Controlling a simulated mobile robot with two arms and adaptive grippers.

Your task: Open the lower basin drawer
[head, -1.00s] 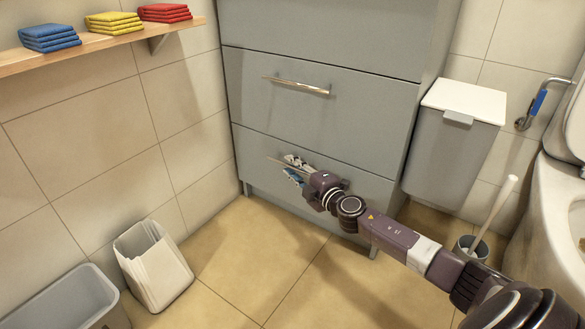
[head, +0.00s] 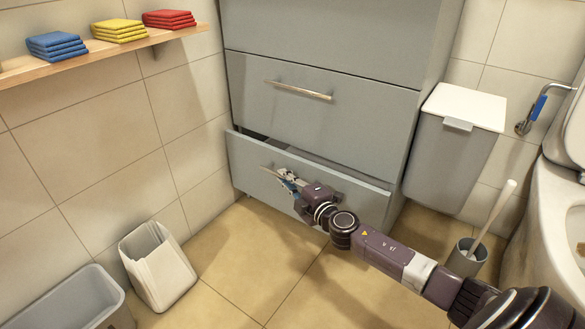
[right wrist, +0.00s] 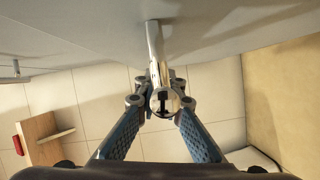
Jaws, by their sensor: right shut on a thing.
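The lower basin drawer (head: 247,160) is the bottom grey drawer of the cabinet. It stands partly out, with a dark gap along its top edge. Its metal bar handle (head: 267,170) shows at the left of my right gripper (head: 288,182). In the right wrist view the handle (right wrist: 154,50) runs in between the blue-padded fingers of the right gripper (right wrist: 160,106), which are shut on it. The gripper hides part of the handle in the head view. My left gripper is in neither view.
The upper drawer (head: 350,115) is closed. A grey bin with a white lid (head: 455,150) stands right of the cabinet, with a toilet brush holder (head: 466,258) and toilet beyond. A white bin (head: 158,270) and grey tub (head: 70,300) stand at the left. Floor before the drawer is clear.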

